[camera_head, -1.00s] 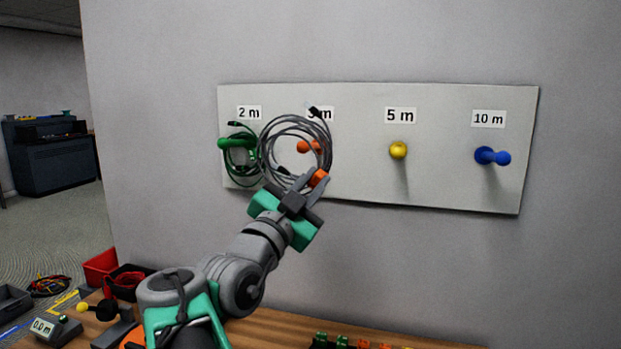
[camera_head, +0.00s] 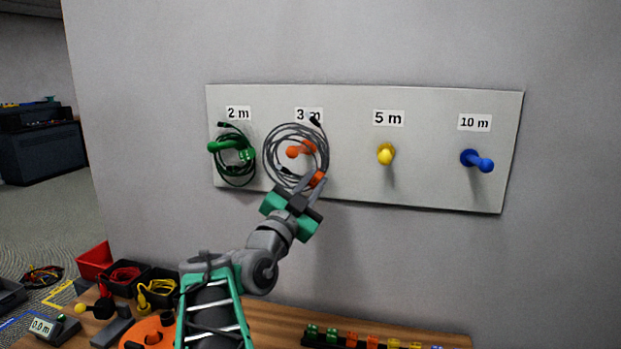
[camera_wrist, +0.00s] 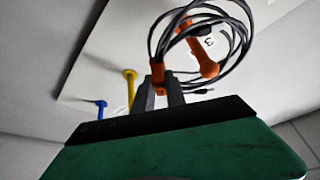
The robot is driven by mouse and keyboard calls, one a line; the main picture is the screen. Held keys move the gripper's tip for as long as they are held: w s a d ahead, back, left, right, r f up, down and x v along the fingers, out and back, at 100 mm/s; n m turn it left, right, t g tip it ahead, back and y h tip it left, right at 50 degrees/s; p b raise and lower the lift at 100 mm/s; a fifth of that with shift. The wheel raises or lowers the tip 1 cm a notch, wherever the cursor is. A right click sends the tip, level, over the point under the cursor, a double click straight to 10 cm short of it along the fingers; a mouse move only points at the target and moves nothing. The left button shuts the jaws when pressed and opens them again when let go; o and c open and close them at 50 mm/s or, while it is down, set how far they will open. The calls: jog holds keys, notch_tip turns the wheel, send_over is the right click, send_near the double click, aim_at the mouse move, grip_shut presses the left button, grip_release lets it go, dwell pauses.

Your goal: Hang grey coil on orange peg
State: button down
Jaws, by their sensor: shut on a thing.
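The grey coil (camera_head: 268,158) is held up at the pegboard in the head view, its loop framing the orange peg (camera_head: 300,150) under the 3 m label. In the wrist view the coil (camera_wrist: 243,38) is seen around the orange peg (camera_wrist: 206,62); whether the peg passes through it or lies behind it is hard to tell. My gripper (camera_head: 312,183) is shut on the coil's orange tie (camera_head: 317,179) at its lower right, below the peg. The gripper also shows in the wrist view (camera_wrist: 160,90).
A green coil (camera_head: 236,172) hangs on the green peg (camera_head: 222,146) at left. The yellow peg (camera_head: 386,155) and blue peg (camera_head: 477,160) on the board (camera_head: 430,185) are bare. Bins and a row of small coloured parts (camera_head: 365,341) are on the bench below.

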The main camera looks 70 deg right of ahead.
jog(key=w+d+f+p, duration=0.1)
jog(key=d+f, duration=0.2)
jog(key=d, duration=0.5)
jog(key=shift+w+f+p, duration=0.15)
jog(key=shift+f+p, duration=0.1)
jog(key=shift+p, duration=0.15)
dwell(0.3)
jog(key=shift+d, duration=0.1)
dwell(0.3)
jog(key=c, duration=1.3)
grip_release()
jog(key=shift+f, duration=0.1)
